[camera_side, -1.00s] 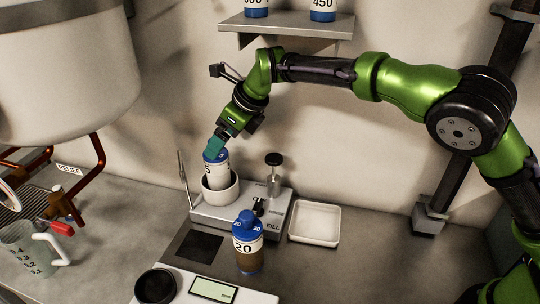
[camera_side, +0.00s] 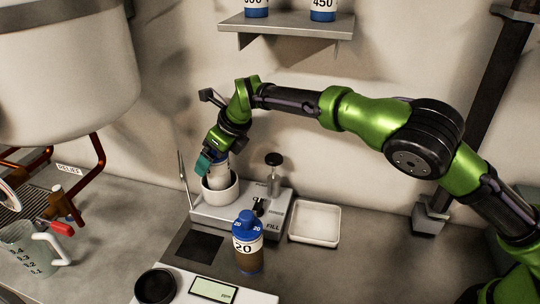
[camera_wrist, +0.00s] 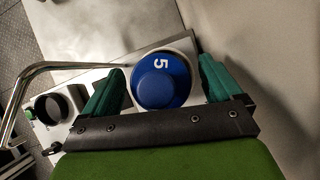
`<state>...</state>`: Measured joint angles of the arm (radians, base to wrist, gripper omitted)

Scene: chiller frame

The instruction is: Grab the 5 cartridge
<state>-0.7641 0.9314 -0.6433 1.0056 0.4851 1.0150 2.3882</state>
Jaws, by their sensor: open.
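The 5 cartridge (camera_wrist: 162,80) has a blue cap with a white 5 and stands in a white cup on the grey filling station. In the side view the cartridge (camera_side: 218,176) is partly hidden by my gripper (camera_side: 207,163). In the wrist view my gripper (camera_wrist: 160,88) is open, with one teal finger on each side of the blue cap. A gap shows on the left of the cap and on the right. The white cup (camera_side: 221,193) is around the cartridge's lower part.
A brown-filled 20 cartridge (camera_side: 248,242) with a blue cap stands in front of the station (camera_side: 240,218). A black-knobbed post (camera_side: 273,172) and a white tray (camera_side: 315,224) are to the right. A thin bent metal tube (camera_wrist: 30,75) rises left of the cup.

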